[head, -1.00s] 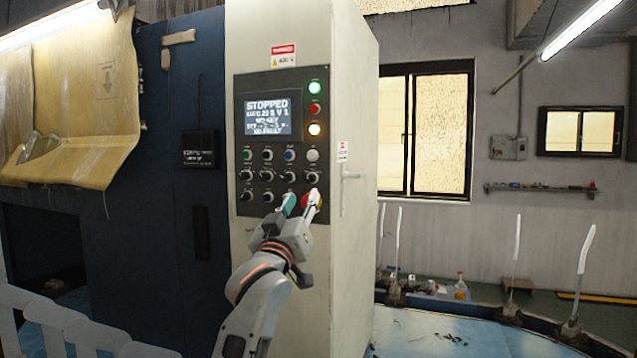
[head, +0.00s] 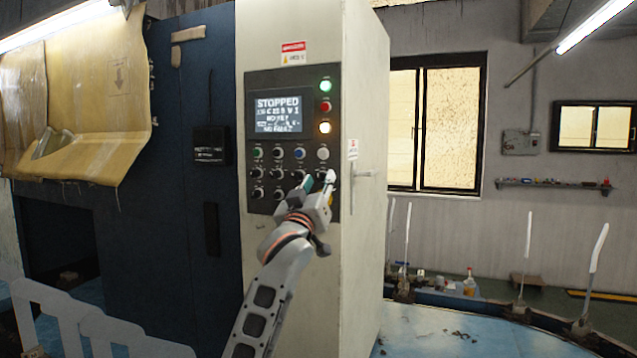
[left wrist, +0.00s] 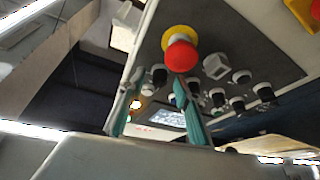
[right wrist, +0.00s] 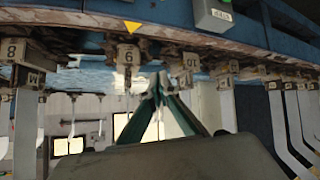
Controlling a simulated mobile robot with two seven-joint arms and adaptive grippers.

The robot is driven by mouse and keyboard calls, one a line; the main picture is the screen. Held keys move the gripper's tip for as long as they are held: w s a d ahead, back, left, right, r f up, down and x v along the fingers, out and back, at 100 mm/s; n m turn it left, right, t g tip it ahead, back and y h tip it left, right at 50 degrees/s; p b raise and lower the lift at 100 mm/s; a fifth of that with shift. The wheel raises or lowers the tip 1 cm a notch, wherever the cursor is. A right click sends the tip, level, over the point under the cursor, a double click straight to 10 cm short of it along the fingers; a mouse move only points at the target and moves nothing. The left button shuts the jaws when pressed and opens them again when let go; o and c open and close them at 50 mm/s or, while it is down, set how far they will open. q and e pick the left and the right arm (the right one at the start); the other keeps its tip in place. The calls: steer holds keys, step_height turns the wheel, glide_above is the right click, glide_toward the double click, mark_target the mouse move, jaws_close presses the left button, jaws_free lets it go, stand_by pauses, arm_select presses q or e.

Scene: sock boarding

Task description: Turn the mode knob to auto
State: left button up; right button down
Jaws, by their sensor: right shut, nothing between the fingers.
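The control panel (head: 265,203) on the pale cabinet carries rows of black knobs, including one (head: 278,172) in the middle row. Knob labels are too small to read, so I cannot tell which is the mode knob. My left gripper (head: 319,182) is open in front of the panel's lower right. In the left wrist view its teal fingers (left wrist: 152,92) stand apart, with a black knob (left wrist: 159,75) showing between their tips; contact cannot be told. A red mushroom button (left wrist: 180,54) on a yellow ring sits close by. My right gripper (right wrist: 160,92) is shut and empty, away from the panel.
The screen (head: 274,115) reads STOPPED. Coloured lamps (head: 325,106) sit beside it. Numbered holders (right wrist: 128,55) on a blue machine face the right gripper.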

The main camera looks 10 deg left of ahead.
arm_select(q)
jaws_close()
steer(key=shift+m, duration=0.3)
steer(key=shift+a+m+g+h, duration=0.1)
steer(key=shift+m+g+h, duration=0.15)
steer(key=shift+m+h, duration=1.4)
steer(key=shift+a+m+g+h, duration=0.25)
steer(key=shift+m+h, duration=0.5)
steer(key=shift+m, duration=1.8)
steer(key=shift+m+g+h, duration=0.3)
steer(key=shift+m+h, duration=0.9)
steer(key=shift+m, duration=1.2)
